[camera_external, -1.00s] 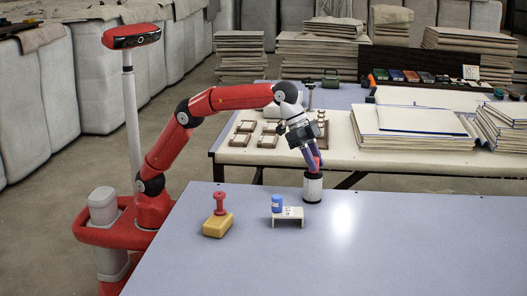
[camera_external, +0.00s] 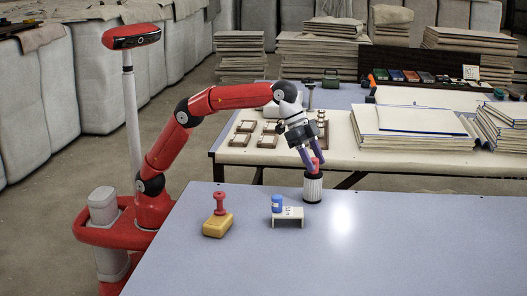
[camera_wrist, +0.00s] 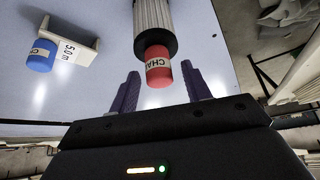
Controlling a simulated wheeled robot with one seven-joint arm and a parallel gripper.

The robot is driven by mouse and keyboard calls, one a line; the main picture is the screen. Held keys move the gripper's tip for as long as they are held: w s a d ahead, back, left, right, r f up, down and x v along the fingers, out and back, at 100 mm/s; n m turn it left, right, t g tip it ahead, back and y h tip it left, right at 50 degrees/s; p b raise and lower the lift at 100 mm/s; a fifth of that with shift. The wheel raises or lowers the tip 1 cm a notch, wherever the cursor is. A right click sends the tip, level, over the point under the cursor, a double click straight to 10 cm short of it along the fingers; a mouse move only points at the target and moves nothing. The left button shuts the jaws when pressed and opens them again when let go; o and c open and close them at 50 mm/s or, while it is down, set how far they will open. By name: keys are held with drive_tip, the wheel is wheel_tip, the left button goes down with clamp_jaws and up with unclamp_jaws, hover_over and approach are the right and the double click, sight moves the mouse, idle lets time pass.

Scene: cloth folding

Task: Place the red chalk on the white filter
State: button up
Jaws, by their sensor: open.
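The red chalk (camera_external: 317,162) stands upright on the dark top of the white ribbed filter (camera_external: 313,187), near the far edge of the grey-blue table. In the wrist view the red chalk (camera_wrist: 158,68) meets the end of the filter (camera_wrist: 154,22), and part of its label shows. My gripper (camera_external: 311,160) is open above the filter, its purple fingers on either side of the chalk. In the wrist view my gripper (camera_wrist: 160,72) shows a gap between each finger and the chalk.
A blue chalk (camera_external: 277,203) stands on a small white stand (camera_external: 291,213) left of the filter. Further left is a yellow block (camera_external: 217,224) with a red spool-shaped piece (camera_external: 220,203) on it. The table's front and right are clear. Another table (camera_external: 350,165) stands behind.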

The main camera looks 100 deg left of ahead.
drive_tip(key=v, duration=1.1)
drive_tip(key=s+a+n, duration=0.2)
drive_tip(key=s+a, duration=0.5)
drive_tip(key=a, duration=0.3)
drive_tip(key=s+a+f+n+y, duration=0.1)
drive_tip(key=s+a+f, duration=0.2)
drive_tip(key=s+f, duration=0.4)
drive_tip(key=s+a+f+n, duration=0.1)
drive_tip(key=s+a+f, duration=0.3)
drive_tip(key=s+f, duration=0.3)
drive_tip(key=s+a+f+n+y, duration=0.1)
drive_tip(key=s+a+f, duration=0.3)
drive_tip(key=s+f, duration=0.4)
drive_tip(key=s+p, duration=0.1)
drive_tip(key=s, duration=0.4)
drive_tip(key=shift+s+a+y, duration=0.15)
drive_tip(key=shift+a+y, duration=0.1)
drive_tip(key=shift+y, duration=0.05)
